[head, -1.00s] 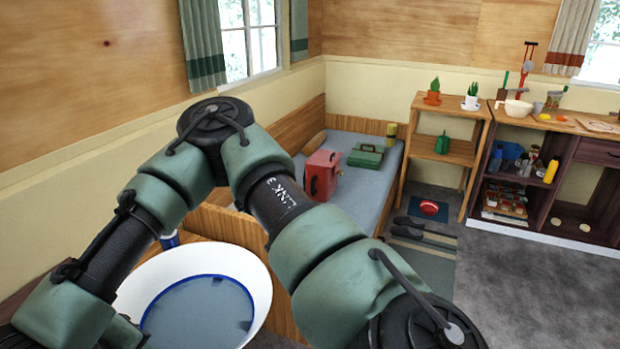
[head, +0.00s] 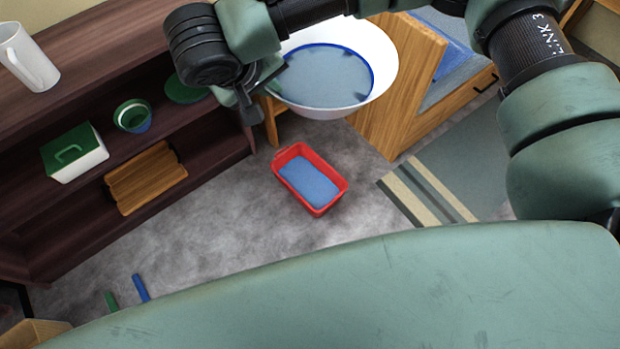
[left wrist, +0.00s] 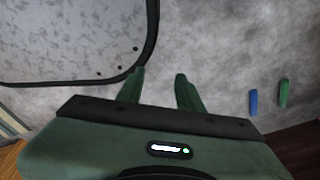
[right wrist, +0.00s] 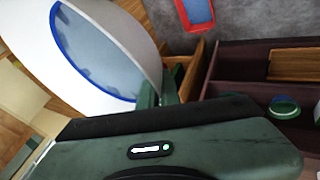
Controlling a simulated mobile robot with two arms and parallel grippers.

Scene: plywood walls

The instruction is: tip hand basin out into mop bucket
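The hand basin (head: 385,62) is a wide white bowl with a blue ring and blue-grey water inside, looking about level in the head view. My right gripper (head: 258,92) is at its left rim; in the right wrist view its fingers (right wrist: 158,88) are close together on the edge of the basin (right wrist: 120,40). The mop bucket, a red rectangular tub (head: 331,200) with a blue-grey inside, stands on the floor below and in front of the basin. It shows partly in the right wrist view (right wrist: 183,17). My left gripper (left wrist: 155,85) is open and empty above the floor.
A wooden stand (head: 272,122) shows under the basin's left side; whether the basin touches it is hidden. A dark shelf unit (head: 215,140) is at left, a wooden bed end (head: 395,90) at right. A striped mat (head: 440,185) lies right of the tub. Grey floor around the tub is clear.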

